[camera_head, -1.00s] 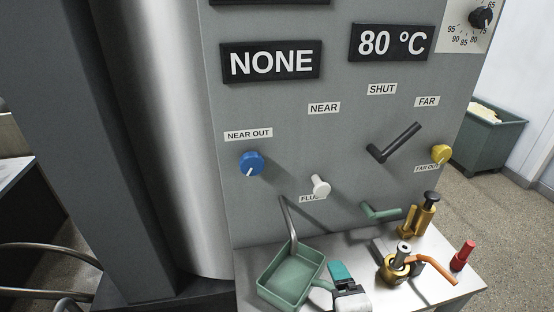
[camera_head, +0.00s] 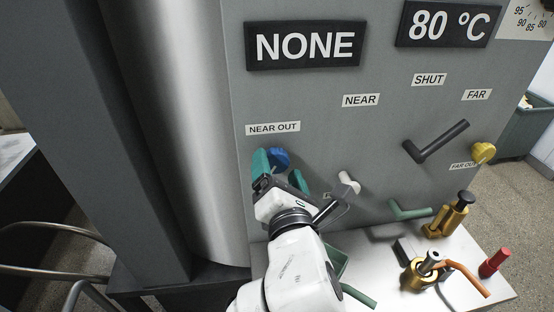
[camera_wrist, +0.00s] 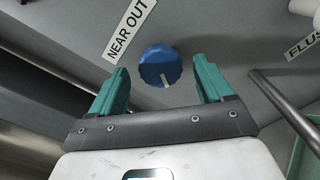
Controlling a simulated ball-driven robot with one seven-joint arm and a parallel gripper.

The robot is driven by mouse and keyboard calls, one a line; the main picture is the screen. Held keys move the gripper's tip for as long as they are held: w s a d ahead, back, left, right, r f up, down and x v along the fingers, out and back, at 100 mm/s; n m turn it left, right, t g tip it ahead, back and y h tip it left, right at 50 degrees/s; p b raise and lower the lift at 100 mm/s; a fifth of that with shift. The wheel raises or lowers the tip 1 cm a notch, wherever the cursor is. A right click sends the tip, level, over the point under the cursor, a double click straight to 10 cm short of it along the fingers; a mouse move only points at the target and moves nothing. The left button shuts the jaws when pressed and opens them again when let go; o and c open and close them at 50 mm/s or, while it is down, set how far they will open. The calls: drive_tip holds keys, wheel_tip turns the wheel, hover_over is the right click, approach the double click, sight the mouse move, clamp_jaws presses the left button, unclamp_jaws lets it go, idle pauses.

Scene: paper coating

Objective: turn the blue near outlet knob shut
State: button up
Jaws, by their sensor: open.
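The blue knob (camera_head: 279,158) is on the grey panel under the NEAR OUT label (camera_head: 273,128). In the head view my gripper (camera_head: 280,172) is in front of it and hides its lower part. In the wrist view the blue knob (camera_wrist: 160,66) shows whole, with a white mark pointing down and slightly right. My gripper (camera_wrist: 158,85) is open, with one teal finger on each side of the knob and gaps between. The knob appears to lie a little beyond the fingertips; I cannot tell any contact.
A white knob (camera_head: 348,183), a dark lever (camera_head: 436,141) and a yellow knob (camera_head: 483,152) are to the right on the panel. A metal pipe (camera_wrist: 281,104) is right of my gripper. A green pan (camera_head: 337,262) is partly hidden behind my arm.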

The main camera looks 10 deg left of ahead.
drive_tip(key=shift+x, duration=1.4)
drive_tip(key=c, duration=1)
